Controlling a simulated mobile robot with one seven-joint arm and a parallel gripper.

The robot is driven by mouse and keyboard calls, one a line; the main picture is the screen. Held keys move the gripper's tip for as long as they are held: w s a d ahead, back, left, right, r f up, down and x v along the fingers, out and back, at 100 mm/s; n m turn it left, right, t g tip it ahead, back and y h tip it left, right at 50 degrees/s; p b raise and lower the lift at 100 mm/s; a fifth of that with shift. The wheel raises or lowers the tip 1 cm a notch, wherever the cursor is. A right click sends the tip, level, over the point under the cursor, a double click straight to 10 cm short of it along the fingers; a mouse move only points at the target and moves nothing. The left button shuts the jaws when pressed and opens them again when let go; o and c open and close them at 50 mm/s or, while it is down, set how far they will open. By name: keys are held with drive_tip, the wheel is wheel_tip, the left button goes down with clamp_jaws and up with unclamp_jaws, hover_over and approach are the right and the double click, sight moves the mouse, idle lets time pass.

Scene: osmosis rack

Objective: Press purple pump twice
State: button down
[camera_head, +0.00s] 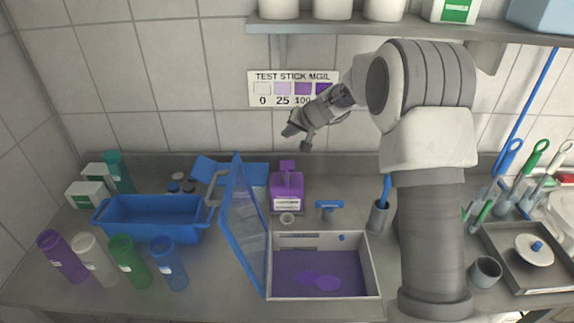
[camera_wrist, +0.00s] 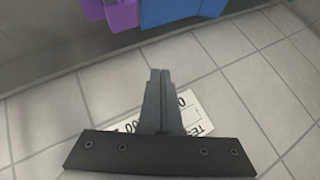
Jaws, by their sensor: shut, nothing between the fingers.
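The purple pump bottle (camera_head: 286,188) stands upright at the back of the counter in the head view, with its purple pump head on top and a white label in front. My gripper (camera_head: 292,131) is in the air above the pump head, in front of the tiled wall, and apart from it. In the wrist view the fingers of my gripper (camera_wrist: 158,75) are together with nothing between them. A purple piece, likely the pump (camera_wrist: 122,14), shows at the top edge there, mostly cut off.
A blue tub (camera_head: 150,222) and several coloured bottles stand at left. An open case (camera_head: 375,285) with a raised blue lid (camera_head: 243,225) lies in front of the pump. A small cup (camera_head: 287,219) sits before it. A shelf (camera_head: 330,31) runs above. A blue object (camera_wrist: 175,12) is beside the purple piece.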

drive_tip(key=b, duration=0.5)
hover_over(285, 164)
drive_tip(key=s+d, duration=0.1)
wheel_tip(285, 164, down, 7)
drive_tip(key=shift+s+r, duration=0.1)
drive_tip(key=shift+f+b, duration=0.75)
drive_tip(key=shift+f, duration=0.05)
drive_tip(key=shift+f, duration=0.15)
idle(0.8)
drive_tip(key=shift+f+b, duration=0.3)
drive_tip(key=shift+b, duration=0.45)
drive_tip(key=shift+s+f+b, duration=0.1)
drive_tip(key=shift+f+b, duration=0.95)
idle(1.0)
drive_tip(key=shift+r, duration=0.15)
drive_tip(key=shift+r+p, duration=0.85)
drive_tip(key=shift+r, duration=0.4)
drive_tip(key=shift+r+p, duration=1.6)
drive_tip(key=shift+r, duration=0.95)
